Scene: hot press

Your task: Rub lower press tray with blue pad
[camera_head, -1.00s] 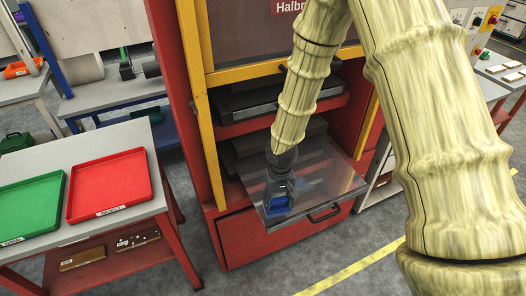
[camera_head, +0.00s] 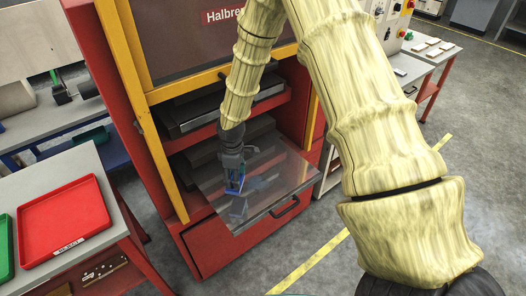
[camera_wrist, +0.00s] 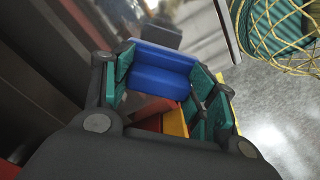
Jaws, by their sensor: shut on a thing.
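The lower press tray (camera_head: 268,172) is a shiny, reflective plate pulled out from the lower opening of the red press, with a dark handle at its front. My gripper (camera_head: 234,181) hangs over the left part of the tray, pointing down, shut on the blue pad (camera_head: 233,189). A bluish reflection lies on the tray just below the pad, and a gap seems to show between them. In the wrist view the blue pad (camera_wrist: 160,70) sits between the teal fingertips of my gripper (camera_wrist: 160,85). The pad's underside is hidden.
The upper press tray (camera_head: 190,120) sits above, inside the press, with yellow posts beside it. A table with a red tray (camera_head: 62,220) and part of a green tray (camera_head: 5,245) stands at the left. Open floor lies in front and to the right.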

